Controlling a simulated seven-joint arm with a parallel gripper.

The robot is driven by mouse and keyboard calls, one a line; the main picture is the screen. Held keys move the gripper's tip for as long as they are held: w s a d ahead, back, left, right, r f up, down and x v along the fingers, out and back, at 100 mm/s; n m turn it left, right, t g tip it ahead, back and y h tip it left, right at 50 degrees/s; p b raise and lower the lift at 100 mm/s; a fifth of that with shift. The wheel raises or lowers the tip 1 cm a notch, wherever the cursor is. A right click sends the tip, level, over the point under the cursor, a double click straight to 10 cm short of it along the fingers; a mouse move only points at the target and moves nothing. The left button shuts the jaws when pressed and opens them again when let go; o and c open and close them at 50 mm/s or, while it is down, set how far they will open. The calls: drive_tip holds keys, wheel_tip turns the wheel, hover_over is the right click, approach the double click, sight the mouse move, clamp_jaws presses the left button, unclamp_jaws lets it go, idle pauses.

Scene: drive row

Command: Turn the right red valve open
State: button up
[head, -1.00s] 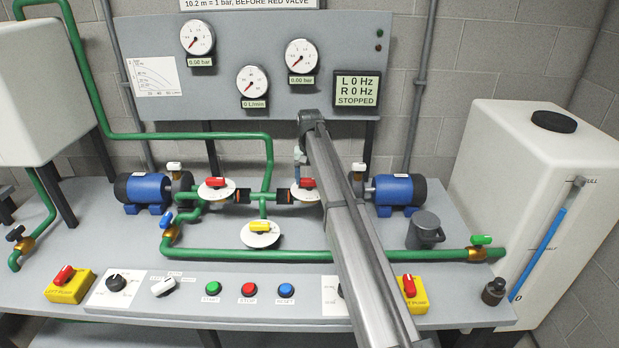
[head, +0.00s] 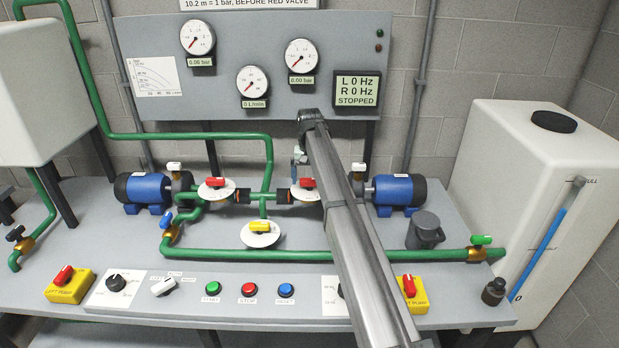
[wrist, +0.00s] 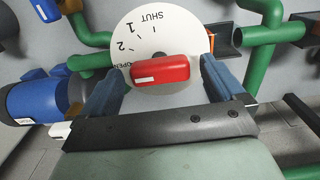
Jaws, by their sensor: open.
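The right red valve shows in the head view (head: 306,183), partly covered by my arm. In the wrist view its red handle (wrist: 160,70) lies across a white dial (wrist: 165,25) marked SHUT, 1, 2 and OPEN. The handle's white-marked end is at the left, by the OPEN lettering. My gripper (wrist: 163,67) is open, with one blue-grey finger on each side of the handle. Gaps show between the fingers and the handle, so it is not clamped. In the head view my gripper is mostly hidden by the arm, just above the valve.
The left red valve (head: 216,182) and a yellow valve (head: 261,228) sit close by on green pipes. The right blue pump (head: 396,191) stands to the right. The display (head: 356,91) reads L 0 Hz, R 0 Hz, STOPPED. Gauges hang above.

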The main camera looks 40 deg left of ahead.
sight(310, 179)
wheel_tip(310, 179, up, 14)
drive_tip(key=shift+f, duration=0.15)
idle(0.4)
idle(0.4)
